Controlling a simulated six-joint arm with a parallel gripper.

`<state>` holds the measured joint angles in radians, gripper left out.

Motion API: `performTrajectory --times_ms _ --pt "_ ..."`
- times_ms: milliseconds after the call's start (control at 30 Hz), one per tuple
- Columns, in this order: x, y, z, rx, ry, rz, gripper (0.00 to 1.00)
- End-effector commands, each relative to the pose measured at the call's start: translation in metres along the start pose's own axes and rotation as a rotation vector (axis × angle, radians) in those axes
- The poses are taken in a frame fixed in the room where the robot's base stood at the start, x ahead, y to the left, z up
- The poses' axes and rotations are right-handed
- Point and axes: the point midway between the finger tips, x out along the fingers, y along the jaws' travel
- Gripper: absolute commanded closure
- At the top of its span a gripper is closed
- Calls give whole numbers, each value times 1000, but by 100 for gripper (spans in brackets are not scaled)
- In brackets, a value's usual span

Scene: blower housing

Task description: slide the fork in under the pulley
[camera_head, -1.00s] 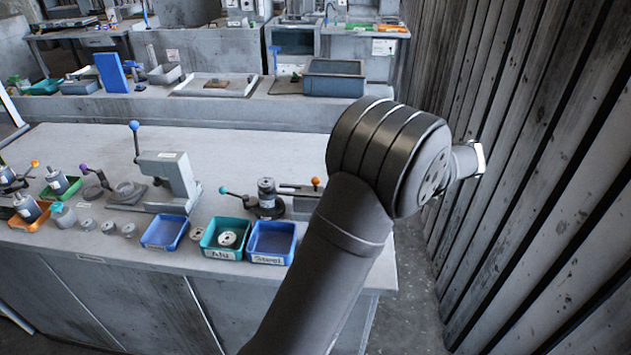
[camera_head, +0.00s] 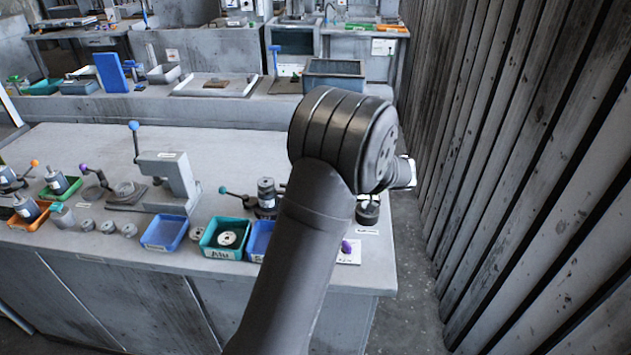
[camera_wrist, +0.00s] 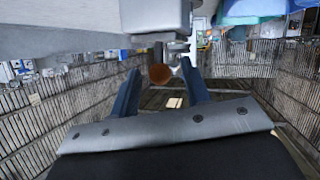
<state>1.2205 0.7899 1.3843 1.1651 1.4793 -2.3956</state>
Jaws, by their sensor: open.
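My gripper (camera_wrist: 160,72) is open in the wrist view, its two blue fingers apart with nothing clasped between them. A brown-orange round knob (camera_wrist: 160,75) shows between the fingertips; I cannot tell how far beyond them it is. A dark round part (camera_head: 367,211), possibly the pulley, stands at the bench's right end, partly behind my arm. I cannot make out the fork for certain in either view. A purple knob (camera_head: 346,246) lies on a white plate near the bench's front right.
A stack of dark discs (camera_head: 267,193) with a lever stands left of my arm. A green tray (camera_head: 222,239) and blue trays (camera_head: 164,233) line the front edge of the bench (camera_head: 80,150). A slatted wall (camera_head: 530,150) rises on the right.

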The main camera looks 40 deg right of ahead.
Motion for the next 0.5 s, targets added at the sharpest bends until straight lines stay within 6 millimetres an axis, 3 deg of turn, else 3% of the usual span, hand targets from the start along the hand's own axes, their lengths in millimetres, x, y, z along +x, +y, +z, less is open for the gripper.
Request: performTrajectory --times_ms 200,500 --pt "18 0 0 1 1 0 57" --pt "19 0 0 1 0 0 59"
